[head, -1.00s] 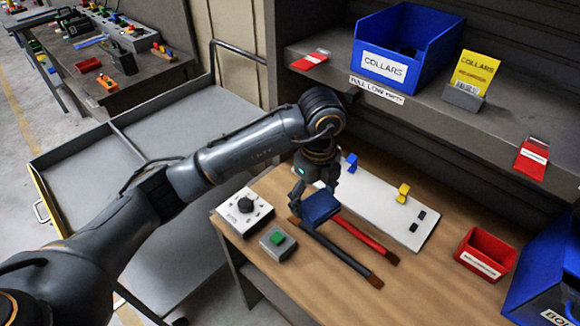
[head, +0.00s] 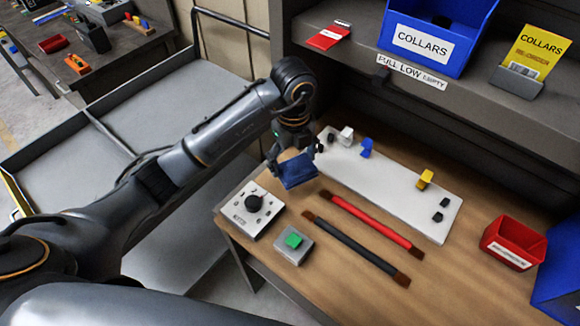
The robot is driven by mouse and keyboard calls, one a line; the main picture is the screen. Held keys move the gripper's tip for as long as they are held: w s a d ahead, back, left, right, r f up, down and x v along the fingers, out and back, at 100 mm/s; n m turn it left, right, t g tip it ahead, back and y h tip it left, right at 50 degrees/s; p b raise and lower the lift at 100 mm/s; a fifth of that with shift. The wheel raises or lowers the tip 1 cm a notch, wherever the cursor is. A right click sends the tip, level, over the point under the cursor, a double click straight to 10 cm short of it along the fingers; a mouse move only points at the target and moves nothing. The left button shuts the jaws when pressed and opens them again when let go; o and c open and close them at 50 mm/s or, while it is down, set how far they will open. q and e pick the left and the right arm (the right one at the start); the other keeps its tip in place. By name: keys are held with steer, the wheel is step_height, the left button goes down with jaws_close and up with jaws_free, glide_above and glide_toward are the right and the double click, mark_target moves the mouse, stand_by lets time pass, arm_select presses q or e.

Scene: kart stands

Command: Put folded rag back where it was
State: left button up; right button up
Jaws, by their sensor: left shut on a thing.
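The folded rag (head: 298,171) is a small dark blue cloth pad. My left gripper (head: 292,158) is shut on it and holds it above the wooden bench, between the white control box and the left end of the white board. The rag covers part of the gripper's fingertips. My right gripper is not in view.
A white board (head: 390,187) bears blue, yellow and dark pieces. Red (head: 376,224) and black (head: 356,249) brush-ended rods lie before it. A control box (head: 251,210), a green-button box (head: 293,245) and a red bin (head: 512,242) stand around. Bare wood (head: 440,290) lies in front.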

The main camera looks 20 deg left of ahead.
mark_target(291, 160)
arm_select(q)
steer(key=shift+w+a+f, duration=0.25)
steer(key=shift+w+f, duration=0.25)
steer(key=shift+f, duration=0.15)
steer(key=shift+w+a+f, duration=0.25)
steer(key=shift+w+f, duration=0.2)
steer(key=shift+f, duration=0.15)
steer(key=shift+w+a+f+p, duration=0.2)
steer(key=shift+w+f+p, duration=0.2)
steer(key=shift+f, duration=0.1)
step_height(291, 160, down, 3)
steer(key=shift+a+p, duration=0.1)
steer(key=shift+p, duration=0.7)
steer(key=shift+w+f, duration=0.1)
steer(key=shift+f, duration=0.1)
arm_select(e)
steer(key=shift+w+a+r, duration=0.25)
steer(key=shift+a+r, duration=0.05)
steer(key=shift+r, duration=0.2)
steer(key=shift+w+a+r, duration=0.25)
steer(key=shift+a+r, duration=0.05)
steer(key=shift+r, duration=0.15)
arm_select(q)
steer(key=shift+f, duration=0.1)
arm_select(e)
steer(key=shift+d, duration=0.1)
